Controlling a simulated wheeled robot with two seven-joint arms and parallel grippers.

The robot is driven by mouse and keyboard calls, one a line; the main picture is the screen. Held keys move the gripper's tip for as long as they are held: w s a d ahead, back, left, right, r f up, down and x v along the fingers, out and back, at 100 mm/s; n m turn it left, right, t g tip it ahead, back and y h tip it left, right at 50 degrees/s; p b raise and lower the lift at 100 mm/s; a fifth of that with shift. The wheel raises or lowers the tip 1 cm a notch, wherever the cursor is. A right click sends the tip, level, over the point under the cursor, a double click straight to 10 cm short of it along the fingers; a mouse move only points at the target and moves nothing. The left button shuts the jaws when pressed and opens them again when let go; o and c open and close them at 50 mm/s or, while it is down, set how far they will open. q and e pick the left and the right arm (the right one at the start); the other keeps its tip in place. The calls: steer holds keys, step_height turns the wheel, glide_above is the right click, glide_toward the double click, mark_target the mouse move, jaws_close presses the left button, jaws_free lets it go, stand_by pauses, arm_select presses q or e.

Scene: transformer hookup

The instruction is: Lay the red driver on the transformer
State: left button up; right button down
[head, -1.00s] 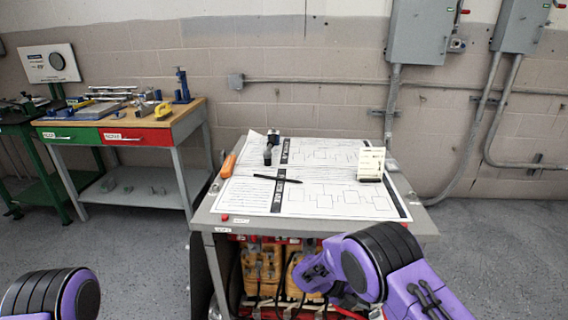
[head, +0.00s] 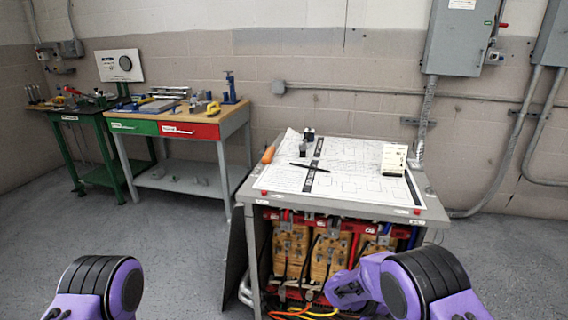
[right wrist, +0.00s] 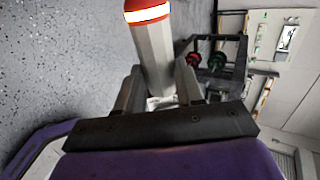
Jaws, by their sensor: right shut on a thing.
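The transformer (head: 432,207) is a grey cabinet with an open front showing yellow-brown coils and red parts; it stands right of centre in the head view. My right gripper (right wrist: 160,88) is shut on the red driver (right wrist: 152,45), which shows in the right wrist view as a grey faceted handle with a red end and a bright white band. The driver's other end is hidden between the fingers. In the head view my right arm is low in front of the transformer, and its fingers and the driver cannot be made out. Only part of my left arm shows, at lower left.
On the transformer's top lie drawing sheets (head: 340,180), a black pen (head: 310,167), an orange-handled tool (head: 268,154), a small black item (head: 307,140) and a white box (head: 394,158). The sheets have bare areas. A workbench (head: 200,118) with tools stands at left; floor between is clear.

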steer(key=w+n+t, duration=0.1)
steer(key=w+d+n+t, duration=0.1)
steer(key=f+n+t, duration=0.1)
steer(key=t, duration=0.1)
steer(key=shift+w+d+n+h, duration=0.15)
steer(key=shift+w+n+h, duration=0.15)
steer(key=shift+w+n, duration=0.1)
steer(key=shift+w+d+f+n+t, duration=0.1)
steer(key=shift+w+n+t, duration=0.2)
steer(key=shift+n+t, duration=0.25)
steer(key=shift+w+d+n+t, duration=0.1)
steer(key=shift+w+n+t, duration=0.15)
steer(key=shift+n+t, duration=0.3)
steer(key=w+a+r+n+t+y, duration=0.1)
steer(key=a+r+n+t+y, duration=0.3)
steer(key=r, duration=0.5)
steer(key=a+r+n+t+y, duration=0.5)
steer(key=a+r+n+y, duration=0.3)
steer(key=a+r+n, duration=0.1)
steer(key=shift+w+r+n, duration=0.25)
steer(key=shift+w+n, duration=0.1)
steer(key=shift+n, duration=0.45)
